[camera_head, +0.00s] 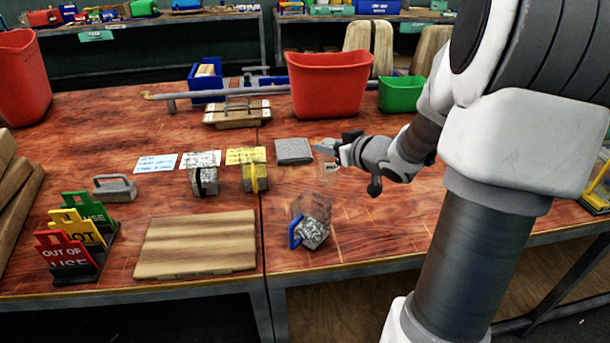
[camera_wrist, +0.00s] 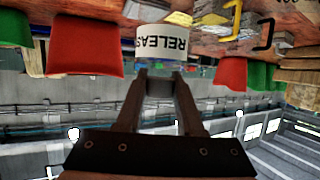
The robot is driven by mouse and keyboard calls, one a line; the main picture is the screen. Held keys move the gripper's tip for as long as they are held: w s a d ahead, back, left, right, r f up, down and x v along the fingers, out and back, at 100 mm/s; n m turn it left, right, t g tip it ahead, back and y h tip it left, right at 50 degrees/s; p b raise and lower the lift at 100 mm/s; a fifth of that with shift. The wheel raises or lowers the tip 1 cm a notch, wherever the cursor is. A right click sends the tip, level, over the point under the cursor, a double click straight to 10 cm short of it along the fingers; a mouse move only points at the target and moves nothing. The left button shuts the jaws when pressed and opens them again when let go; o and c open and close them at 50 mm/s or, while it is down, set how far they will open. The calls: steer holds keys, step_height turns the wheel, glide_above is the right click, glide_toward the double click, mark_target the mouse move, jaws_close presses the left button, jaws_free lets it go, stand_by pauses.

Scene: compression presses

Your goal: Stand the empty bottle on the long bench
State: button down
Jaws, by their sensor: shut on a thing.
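The long bench (camera_head: 385,215) is a reddish wood top. My gripper (camera_head: 340,148) is over its middle, reached in from the right. It is shut on the clear bottle (camera_head: 327,173), which is hard to make out against the wood. In the wrist view the bottle's white label (camera_wrist: 161,42) reads "RELEA…" and sits just beyond my fingertips (camera_wrist: 160,75). The bottle looks near upright. I cannot tell whether its base touches the bench.
A clear jug of grey bits with a blue handle (camera_head: 311,222) stands in front. A grey block (camera_head: 293,151) lies just left of the bottle. A red bin (camera_head: 330,85) and green bin (camera_head: 401,93) stand behind. Bare wood lies to the right.

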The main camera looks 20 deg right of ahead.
steer(key=w+a+f+b, duration=0.2)
steer(key=w+f+b, duration=0.3)
steer(key=w+f, duration=0.2)
steer(key=shift+w+a+f, duration=0.15)
steer(key=shift+a+f, duration=0.05)
steer(key=shift+f, duration=0.65)
steer(key=shift+f, duration=0.15)
steer(key=c, duration=0.5)
jaws_free()
steer(key=shift+c, duration=0.2)
